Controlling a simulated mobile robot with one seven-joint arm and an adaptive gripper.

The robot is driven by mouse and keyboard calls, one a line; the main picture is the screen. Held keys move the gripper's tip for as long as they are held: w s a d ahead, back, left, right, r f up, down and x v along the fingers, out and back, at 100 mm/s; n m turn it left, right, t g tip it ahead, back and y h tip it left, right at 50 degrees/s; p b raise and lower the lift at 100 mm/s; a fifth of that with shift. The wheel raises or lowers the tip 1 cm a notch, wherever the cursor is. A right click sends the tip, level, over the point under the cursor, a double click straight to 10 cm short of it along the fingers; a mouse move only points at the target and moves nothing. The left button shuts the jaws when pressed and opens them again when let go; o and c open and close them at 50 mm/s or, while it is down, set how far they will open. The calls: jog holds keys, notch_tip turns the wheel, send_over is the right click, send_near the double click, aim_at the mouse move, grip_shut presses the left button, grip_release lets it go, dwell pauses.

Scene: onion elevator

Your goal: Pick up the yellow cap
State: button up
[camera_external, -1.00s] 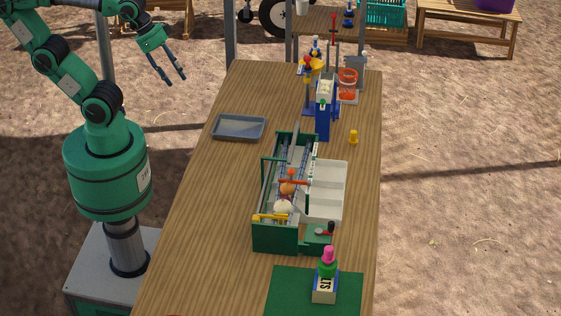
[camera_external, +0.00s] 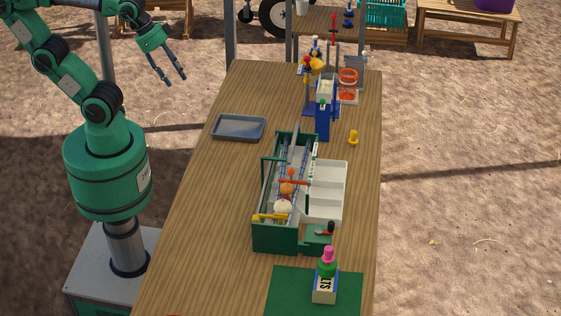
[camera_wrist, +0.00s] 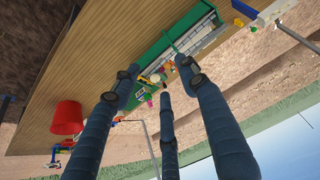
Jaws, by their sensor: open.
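The yellow cap (camera_external: 353,138) is small and stands on the wooden table near its right edge, just right of the blue upright of the onion machine. My gripper (camera_external: 176,78) is open and empty. It hangs in the air left of the table's far end, well away from the cap, with its fingers pointing down and right. In the wrist view, the dark blue fingers (camera_wrist: 155,80) are spread with nothing between them. A small yellow spot shows near the table edge there, but I cannot tell whether it is the cap.
The wooden table (camera_external: 205,205) carries a grey tray (camera_external: 239,128), a green-framed machine (camera_external: 275,238) with white bins, and a blue upright (camera_external: 323,122). A bottle (camera_external: 325,283) stands on a green mat (camera_external: 285,283) in front. Bare wood lies around the cap.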

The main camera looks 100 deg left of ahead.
jog(key=w+a+f+m+g+y+b, duration=0.1)
jog(key=w+a+m, duration=0.35)
jog(key=w, duration=0.75)
jog(key=w+a+f+m+y+b, duration=0.15)
jog(key=w+a+m, duration=0.3)
jog(key=w, duration=0.65)
jog(key=w+a+f+m+g+b, duration=0.15)
jog(key=w+a+m, duration=0.3)
jog(key=w, duration=0.75)
jog(key=w+a+f+m, duration=0.3)
jog(key=w+a+f, duration=0.3)
jog(key=f, duration=0.3)
jog(key=w+a+f+m+y+b, duration=0.1)
jog(key=w+a+f+m, duration=0.3)
jog(key=w+a+f, duration=0.2)
jog(key=w+a+f+m, duration=0.4)
jog(key=w+a+f, duration=0.3)
jog(key=w+f, duration=0.3)
notch_tip(320, 180, down, 3)
jog(key=shift+r+b, duration=0.1)
jog(key=shift+b, duration=0.25)
jog(key=shift+g, duration=0.35)
